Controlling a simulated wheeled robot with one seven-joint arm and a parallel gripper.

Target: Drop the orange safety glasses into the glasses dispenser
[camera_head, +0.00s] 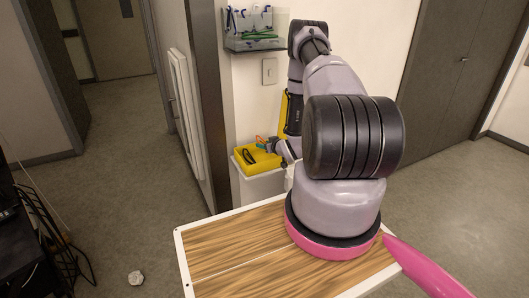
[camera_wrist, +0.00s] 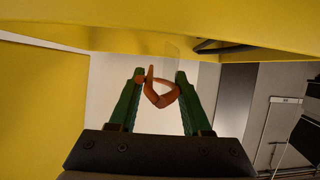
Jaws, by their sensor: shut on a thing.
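The orange safety glasses (camera_wrist: 160,97) are between the green fingers of my gripper (camera_wrist: 161,74) in the wrist view. The gripper is shut on them. In the head view my gripper (camera_head: 272,145) is at the right side of an open yellow bin (camera_head: 262,167), with a small orange bit of the glasses (camera_head: 261,140) showing at its tip. The bin's yellow wall (camera_wrist: 40,110) fills the left and top of the wrist view. Whether the glasses touch the bin cannot be told. A dark pair of glasses (camera_head: 249,157) lies in the bin.
A clear box (camera_head: 256,43) with several blue and green items hangs on the wall above the bin. A white ledge (camera_head: 262,186) bears the bin. A light switch (camera_head: 269,71) is beside my arm. A wood-topped surface (camera_head: 225,250) is in front.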

